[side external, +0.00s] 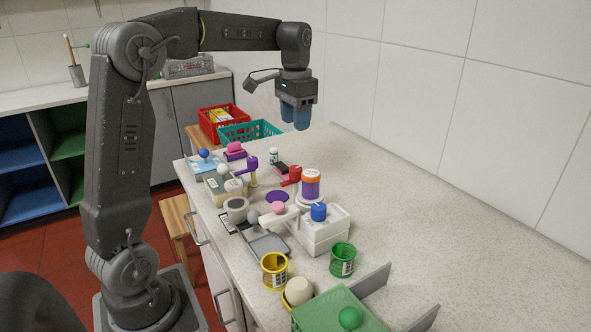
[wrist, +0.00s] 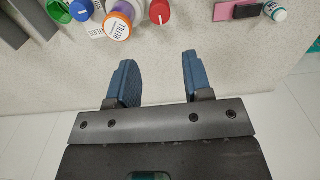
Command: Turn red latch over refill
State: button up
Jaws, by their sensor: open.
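The red latch (side external: 291,176) lies on the worktop in the side view. Its red round part (wrist: 159,12) shows at the top edge of the wrist view. The refill (side external: 311,184) is an orange-and-purple container on a pale round base, just right of the latch. Its orange top with a "REFILL" label (wrist: 118,26) shows in the wrist view, left of the red part. The latch appears beside the refill; its full shape is hidden. My gripper (side external: 297,118) is raised above the worktop, open and empty, fingers pointing down. Its blue fingers (wrist: 155,62) are apart in the wrist view.
A white block with a blue knob (side external: 319,211) stands in front of the refill. A small white bottle (side external: 273,156) and a pink-and-black piece (side external: 283,168) are behind the latch. Green (side external: 342,260) and yellow cups (side external: 275,270) stand nearer. The worktop's right side is clear.

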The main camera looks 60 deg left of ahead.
aim_at(296, 168)
notch_tip(296, 168, down, 14)
jog(key=shift+r, duration=0.15)
dwell(0.3)
jog(key=shift+c, duration=0.4)
jog(key=c, duration=0.6)
jog(key=shift+o, duration=0.2)
